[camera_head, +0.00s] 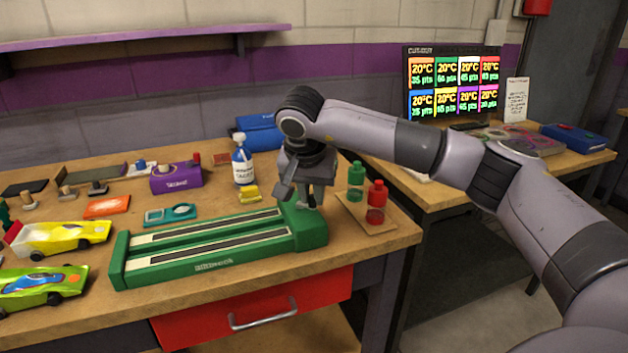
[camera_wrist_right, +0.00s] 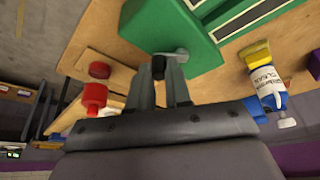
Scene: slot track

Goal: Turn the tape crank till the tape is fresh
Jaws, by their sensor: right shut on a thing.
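The green tape cleaner (camera_head: 205,250) lies on the wooden bench, with two long pale tracks, each with a dark tape strip. Its raised green end block (camera_head: 312,228) is at the right. My right gripper (camera_head: 299,200) is over that end block, pointing down. In the right wrist view, my right gripper (camera_wrist_right: 171,80) is shut on the dark knob of the crank (camera_wrist_right: 176,55), whose light metal arm shows against the green block. In the head view the crank is hidden behind the fingers. My left gripper is not in view.
A red bottle (camera_head: 376,203) and a green bottle (camera_head: 356,182) stand just right of the gripper. Toy cars, including a yellow one (camera_head: 62,238), stand at left.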

